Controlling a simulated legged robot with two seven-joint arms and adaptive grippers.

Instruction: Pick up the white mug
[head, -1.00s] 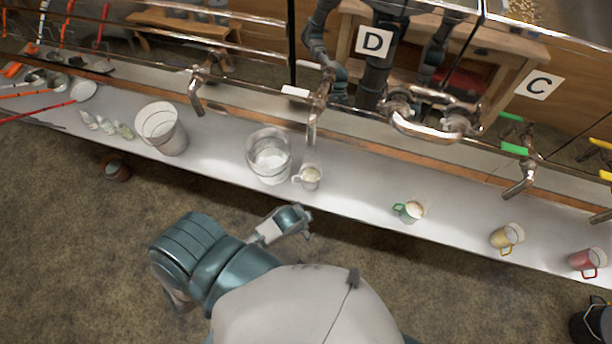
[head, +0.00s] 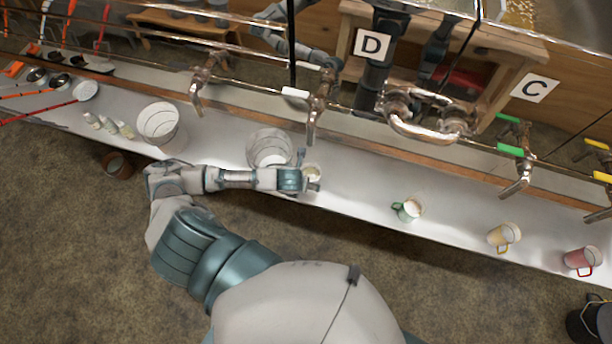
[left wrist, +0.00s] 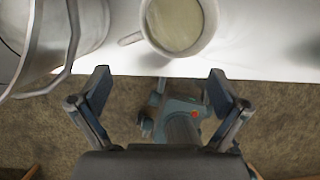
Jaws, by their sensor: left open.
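The white mug (head: 312,173) stands on the pale counter (head: 350,196) under a metal tap, partly hidden by my left gripper in the head view. In the left wrist view the white mug (left wrist: 179,22) shows at the top, holding a pale liquid, with its handle toward the left. My left gripper (head: 312,180) is at the mug in the head view. In the left wrist view the left gripper (left wrist: 162,85) is open and empty, its fingers spread short of the mug, one to each side.
A metal bucket (head: 268,148) stands close left of the mug, and its rim and bail show in the left wrist view (left wrist: 40,45). Another bucket (head: 158,122) is farther left. Green (head: 408,209), yellow (head: 503,236) and red (head: 582,260) mugs stand to the right. Taps overhang the counter.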

